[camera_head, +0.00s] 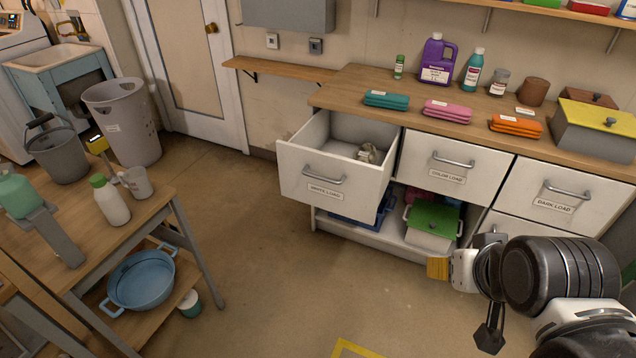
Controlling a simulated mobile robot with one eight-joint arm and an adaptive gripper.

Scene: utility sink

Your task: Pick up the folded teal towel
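The folded teal towel (386,100) lies flat on the wooden counter (350,88), near its front edge at the left, above the open drawer. My gripper (484,292) is at the lower right, in front of the cabinet and well away from the towel. It is seen from the side, with a dark finger part pointing down. Whether its fingers are apart or closed does not show clearly. A tan and white piece (438,268) shows beside the gripper; I cannot tell whether it touches it.
Pink (447,111) and orange (516,126) folded towels lie to the right of the teal one. Bottles, including a purple jug (437,62), stand behind. The white drawer (327,186) is pulled out below the teal towel. A wooden table (88,245) stands left. The middle floor is clear.

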